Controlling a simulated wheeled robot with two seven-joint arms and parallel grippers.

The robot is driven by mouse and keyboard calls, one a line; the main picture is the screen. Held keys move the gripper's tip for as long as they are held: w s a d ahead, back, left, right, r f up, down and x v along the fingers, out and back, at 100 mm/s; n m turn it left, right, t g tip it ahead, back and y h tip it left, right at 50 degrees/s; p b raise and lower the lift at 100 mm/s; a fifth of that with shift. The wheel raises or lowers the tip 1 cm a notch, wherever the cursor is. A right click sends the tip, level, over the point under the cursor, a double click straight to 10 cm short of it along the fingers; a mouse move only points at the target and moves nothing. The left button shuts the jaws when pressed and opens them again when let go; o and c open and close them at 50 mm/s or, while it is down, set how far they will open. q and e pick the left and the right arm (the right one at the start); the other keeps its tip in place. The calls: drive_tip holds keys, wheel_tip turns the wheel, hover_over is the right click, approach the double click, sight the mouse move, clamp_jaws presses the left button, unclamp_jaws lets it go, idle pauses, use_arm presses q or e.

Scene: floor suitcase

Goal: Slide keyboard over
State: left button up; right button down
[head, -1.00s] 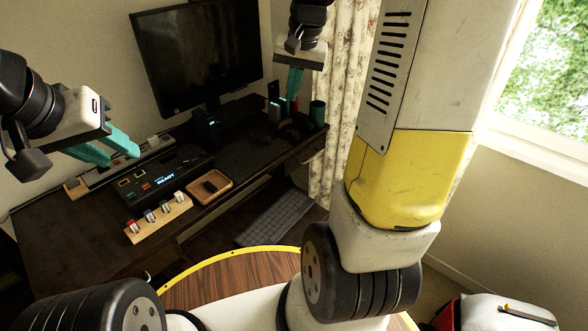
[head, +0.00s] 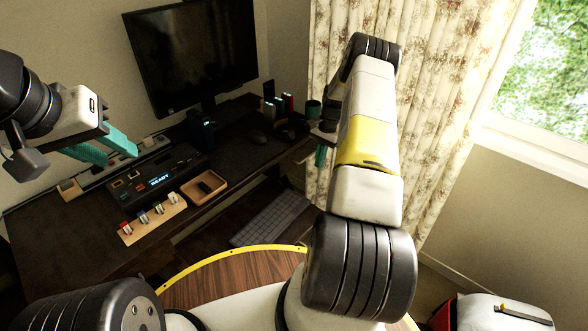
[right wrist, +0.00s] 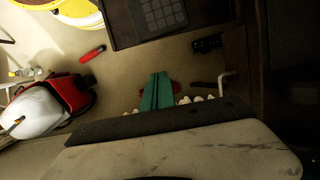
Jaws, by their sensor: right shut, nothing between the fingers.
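The grey keyboard (head: 270,219) lies on a low dark tray below the desk's front edge. Part of it shows at the top of the right wrist view (right wrist: 160,12). My right gripper (head: 321,156) is beyond the keyboard, near the desk's right end, largely hidden by my own arm. Its teal fingers (right wrist: 163,90) are shut together and empty in the right wrist view, apart from the keyboard. My left gripper (head: 108,146) is open and empty above the left part of the desk, away from the keyboard.
The desk (head: 60,231) holds a monitor (head: 192,52), a device reading READY (head: 158,182), a wooden tray (head: 204,187) and a mouse (head: 257,136). In the right wrist view, a red tool (right wrist: 92,54) and a red-and-white object (right wrist: 52,108) lie on the floor.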

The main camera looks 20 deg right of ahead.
sight(284, 213)
drive_tip(key=s+a+f, duration=0.3)
drive_tip(key=a+f, duration=0.2)
drive_tip(key=f, duration=0.5)
drive_tip(key=shift+a+f, duration=0.15)
drive_tip(key=shift+a, duration=0.15)
drive_tip(key=shift+s, duration=0.1)
drive_tip(key=s+a, duration=0.2)
drive_tip(key=a, duration=0.1)
drive_tip(key=s+a, duration=0.2)
drive_tip(key=a, duration=0.2)
drive_tip(key=s+a, duration=0.2)
drive_tip(key=a, duration=0.2)
drive_tip(key=shift+s+a, duration=0.15)
drive_tip(key=shift+s, duration=0.05)
